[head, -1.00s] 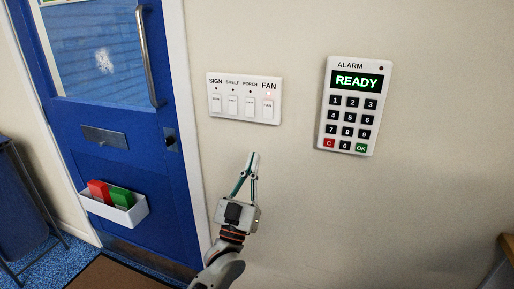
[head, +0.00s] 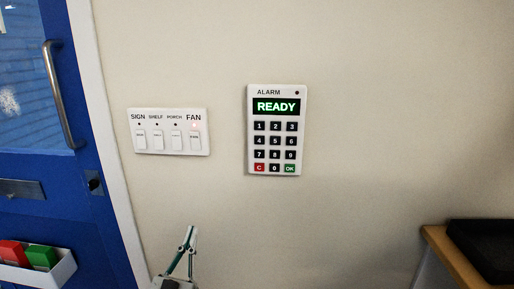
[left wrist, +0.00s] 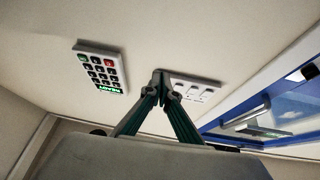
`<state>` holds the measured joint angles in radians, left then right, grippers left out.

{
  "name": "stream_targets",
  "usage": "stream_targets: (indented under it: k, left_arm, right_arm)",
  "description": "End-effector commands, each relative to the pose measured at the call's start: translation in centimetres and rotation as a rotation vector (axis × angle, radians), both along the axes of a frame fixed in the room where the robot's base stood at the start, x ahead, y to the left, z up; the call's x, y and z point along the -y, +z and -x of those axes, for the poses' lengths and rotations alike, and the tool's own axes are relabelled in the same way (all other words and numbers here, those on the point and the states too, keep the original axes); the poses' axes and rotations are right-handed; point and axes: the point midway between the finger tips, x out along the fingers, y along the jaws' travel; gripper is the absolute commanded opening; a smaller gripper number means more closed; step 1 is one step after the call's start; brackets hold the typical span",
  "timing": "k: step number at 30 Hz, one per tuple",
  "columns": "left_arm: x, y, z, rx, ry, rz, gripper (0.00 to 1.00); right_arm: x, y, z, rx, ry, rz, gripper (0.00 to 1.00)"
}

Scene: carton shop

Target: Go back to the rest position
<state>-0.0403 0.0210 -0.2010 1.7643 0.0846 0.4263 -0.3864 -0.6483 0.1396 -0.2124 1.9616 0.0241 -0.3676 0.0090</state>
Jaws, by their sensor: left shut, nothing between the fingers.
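My left gripper (head: 190,234) is low in the head view, below the switch panel and apart from the wall fittings. Its fingers are shut with nothing between them. It also shows in the left wrist view (left wrist: 161,78), pointing up toward the wall. The white switch panel (head: 185,147) has switches labelled SIGN, SHELF, PORCH and FAN, with a reddish light lit above FAN. The alarm keypad (head: 277,165) reads READY in green. Both also show in the left wrist view, the keypad (left wrist: 90,52) at left and the panel (left wrist: 212,83) partly behind the fingers. My right gripper is not in view.
A blue door (head: 30,160) with a metal handle (head: 60,95) is at the left. A white bin (head: 40,272) on it holds a red and a green item. A wooden surface (head: 447,262) with a black tray (head: 485,262) is at lower right. The wall between is clear.

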Motion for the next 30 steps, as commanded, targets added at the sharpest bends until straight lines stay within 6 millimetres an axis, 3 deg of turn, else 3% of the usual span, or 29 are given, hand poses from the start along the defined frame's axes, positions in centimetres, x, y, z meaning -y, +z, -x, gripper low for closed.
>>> stream_targets:
  k: [1, 6, 12, 15, 18, 22, 30]
  left_arm:
    - [0.3, -3.7, 1.3, -0.095, -0.015, -0.028, 0.0]
    - [1.0, -14.4, 6.3, -0.394, -0.063, -0.111, 0.0]
    - [0.7, -25.1, 14.8, -0.73, -0.097, -0.189, 0.0]
    - [0.2, -28.9, 19.1, -0.869, -0.104, -0.221, 0.0]
    - [-0.3, -31.5, 22.5, -0.973, -0.108, -0.246, 0.0]
    - [-0.7, -33.3, 25.1, -1.05, -0.108, -0.264, 0.0]
    - [-0.8, -33.6, 25.7, -1.067, -0.108, -0.266, 0.0]
  right_arm:
    - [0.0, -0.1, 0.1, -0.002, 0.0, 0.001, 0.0]
    - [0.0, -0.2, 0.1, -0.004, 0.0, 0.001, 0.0]
    - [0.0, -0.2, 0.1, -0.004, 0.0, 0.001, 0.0]
    - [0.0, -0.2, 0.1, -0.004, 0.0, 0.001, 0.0]
    - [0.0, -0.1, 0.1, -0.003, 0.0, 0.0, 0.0]
    - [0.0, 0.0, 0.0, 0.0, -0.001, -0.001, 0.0]
    - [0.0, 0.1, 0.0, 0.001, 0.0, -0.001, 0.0]
